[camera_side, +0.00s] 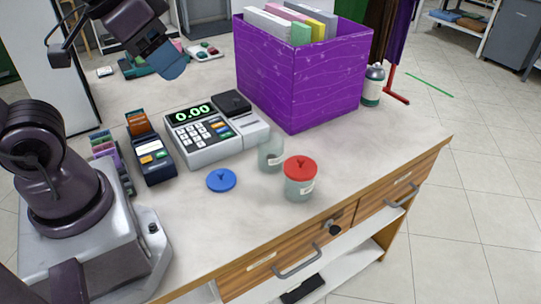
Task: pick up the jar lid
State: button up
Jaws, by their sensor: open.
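A flat blue lid (221,180) with a small knob lies on the counter, in front of the cash register. A red lid (300,167) sits on top of a clear jar (298,189) to its right. An open clear jar (271,154) without a lid stands just behind that jar. My gripper (58,50) is at the upper left, raised above the counter, open and well away from both lids. Its fingers are small and dark here, and nothing shows between them.
The cash register (205,139) and a card terminal (150,150) stand behind and left of the blue lid. A large purple box (300,85) of folders fills the back right, with a bottle (373,86) beside it. The counter (375,160) is clear at right.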

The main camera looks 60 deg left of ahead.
dwell(0.3)
jog(key=o, duration=0.8)
jog(key=m+g, duration=0.6)
jog(key=m, duration=0.9)
send_over(219, 171)
notch_tip(219, 171, down, 22)
jog(key=shift+m, duration=0.4)
notch_tip(219, 171, down, 13)
